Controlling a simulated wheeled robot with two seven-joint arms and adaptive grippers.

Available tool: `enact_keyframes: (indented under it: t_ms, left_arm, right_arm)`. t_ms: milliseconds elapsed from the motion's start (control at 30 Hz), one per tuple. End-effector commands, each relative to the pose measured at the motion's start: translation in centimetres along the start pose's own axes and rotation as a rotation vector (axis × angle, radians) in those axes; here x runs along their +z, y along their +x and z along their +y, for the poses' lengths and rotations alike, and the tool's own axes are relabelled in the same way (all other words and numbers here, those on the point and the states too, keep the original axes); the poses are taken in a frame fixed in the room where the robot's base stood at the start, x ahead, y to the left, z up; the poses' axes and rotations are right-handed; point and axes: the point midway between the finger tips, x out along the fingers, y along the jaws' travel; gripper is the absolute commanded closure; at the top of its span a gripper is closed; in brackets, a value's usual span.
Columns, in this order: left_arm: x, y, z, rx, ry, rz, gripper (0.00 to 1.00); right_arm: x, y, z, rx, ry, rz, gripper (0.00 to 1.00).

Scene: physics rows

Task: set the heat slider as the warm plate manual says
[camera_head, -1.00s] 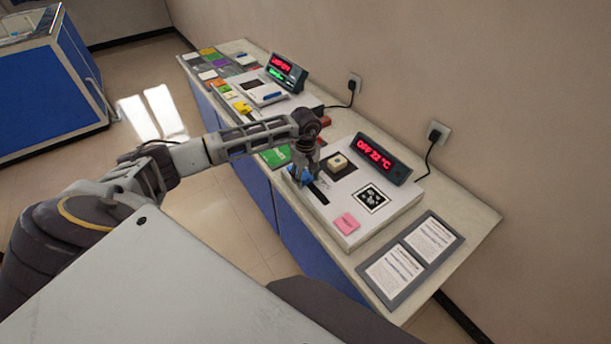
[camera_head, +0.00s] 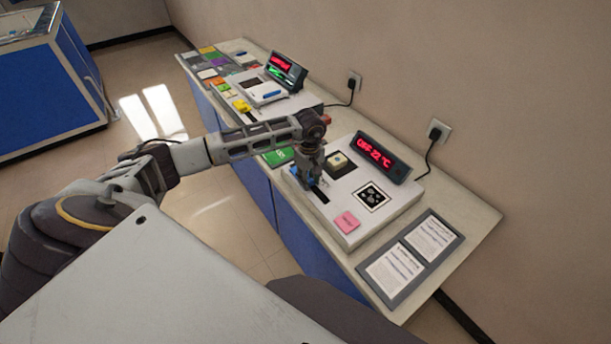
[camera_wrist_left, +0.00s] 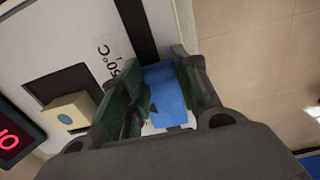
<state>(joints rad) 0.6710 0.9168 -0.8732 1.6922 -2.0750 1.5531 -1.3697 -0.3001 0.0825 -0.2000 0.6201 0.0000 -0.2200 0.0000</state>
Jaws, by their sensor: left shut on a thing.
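The warm plate (camera_head: 335,215) is a white box on the counter. Its dark display (camera_head: 383,158) reads "OFF 22 °C" in red. A dark slider slot (camera_head: 319,194) runs along its near left side. My left gripper (camera_head: 307,172) is shut on the blue slider knob (camera_wrist_left: 165,92) at the slot's far end. The slot also shows in the left wrist view (camera_wrist_left: 136,28), beside a printed "50°C" label (camera_wrist_left: 110,65), partly hidden by a finger. The manual (camera_head: 411,260), two printed pages in a grey holder, lies to the right; its text is too small to read. My right gripper is out of view.
A cream block (camera_head: 338,160) with a blue dot sits on the plate's top, near a black-and-white marker (camera_head: 372,196) and a pink note (camera_head: 346,222). A second device with a display (camera_head: 286,72) and coloured tiles stand farther along the counter. A cable (camera_head: 428,160) runs to the wall.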

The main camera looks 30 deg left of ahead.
Motion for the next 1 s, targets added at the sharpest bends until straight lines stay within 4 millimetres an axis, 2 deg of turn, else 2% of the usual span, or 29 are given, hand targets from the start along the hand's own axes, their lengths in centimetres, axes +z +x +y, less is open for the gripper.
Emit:
enact_keyframes:
  t_ms: [300,400,567,833,867,1000]
  left_arm:
    - [6.0,0.1,0.1,0.004,0.005,-0.002,1.0]
    - [7.4,0.1,0.1,0.004,0.004,-0.002,1.0]
    - [8.3,0.0,0.1,0.004,0.002,-0.002,1.0]
    - [8.5,0.0,0.0,0.002,0.004,-0.006,1.0]
    - [8.5,0.0,0.0,0.002,0.004,-0.006,0.64]
    - [8.4,0.0,0.0,0.002,0.003,-0.004,0.46]
  right_arm:
    - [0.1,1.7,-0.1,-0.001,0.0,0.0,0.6]
    - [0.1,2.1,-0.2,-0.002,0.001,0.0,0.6]
    - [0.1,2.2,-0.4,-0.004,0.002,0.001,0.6]
    - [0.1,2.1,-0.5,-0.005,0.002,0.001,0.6]
    - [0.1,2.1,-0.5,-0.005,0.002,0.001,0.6]
    - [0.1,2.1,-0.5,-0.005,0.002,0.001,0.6]
